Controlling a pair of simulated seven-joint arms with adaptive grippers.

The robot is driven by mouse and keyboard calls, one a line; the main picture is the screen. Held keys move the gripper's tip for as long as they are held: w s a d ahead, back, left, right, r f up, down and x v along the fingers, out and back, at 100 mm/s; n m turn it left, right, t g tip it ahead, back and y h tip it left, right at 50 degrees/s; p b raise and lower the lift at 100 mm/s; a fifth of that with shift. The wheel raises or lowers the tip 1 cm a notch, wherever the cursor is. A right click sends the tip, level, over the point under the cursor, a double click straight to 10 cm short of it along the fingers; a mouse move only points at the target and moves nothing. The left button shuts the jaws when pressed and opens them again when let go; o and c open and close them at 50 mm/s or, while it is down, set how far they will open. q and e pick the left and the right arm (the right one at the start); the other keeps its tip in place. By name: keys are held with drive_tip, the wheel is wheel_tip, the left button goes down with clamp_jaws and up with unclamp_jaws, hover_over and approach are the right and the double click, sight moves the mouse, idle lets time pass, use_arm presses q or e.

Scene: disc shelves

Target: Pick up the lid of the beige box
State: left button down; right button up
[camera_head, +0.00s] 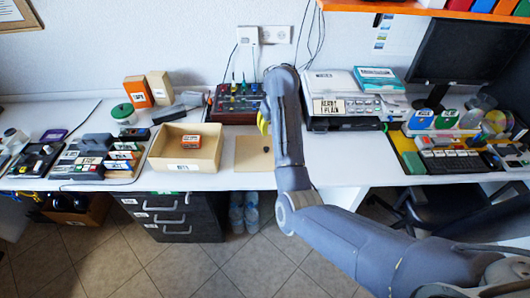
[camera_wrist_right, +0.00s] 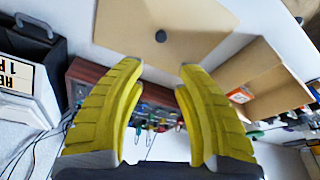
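The beige box (camera_head: 164,161) stands open on the white table, left of centre, with a small orange box (camera_head: 191,141) inside. Its flat beige lid (camera_head: 245,162) lies on the table to its right, with a small dark knob (camera_head: 266,150) on top. In the right wrist view the lid (camera_wrist_right: 200,22) and knob (camera_wrist_right: 160,36) show at the top, and part of the box (camera_wrist_right: 262,62) at the right. My right gripper (camera_head: 263,122) is above the table near the lid, partly hidden by my arm. Its yellow fingers (camera_wrist_right: 155,75) are apart and empty. My left gripper is out of view.
A dark red panel with knobs (camera_head: 235,103) stands behind the lid. A grey device labelled "READY 1 PLAIN" (camera_head: 350,104) is to the right. Several switch blocks (camera_head: 100,158) lie at left. Two small upright boxes (camera_head: 148,90) stand behind the beige box.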

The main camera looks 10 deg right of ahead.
hover_over(266, 148)
drive_tip(key=s+d, duration=0.1)
drive_tip(key=f, duration=0.8)
drive_tip(key=shift+s+f, duration=0.2)
drive_tip(key=shift+x, duration=3.5)
drive_tip(key=shift+s+a, duration=0.15)
drive_tip(key=shift+c, duration=0.3)
clamp_jaws()
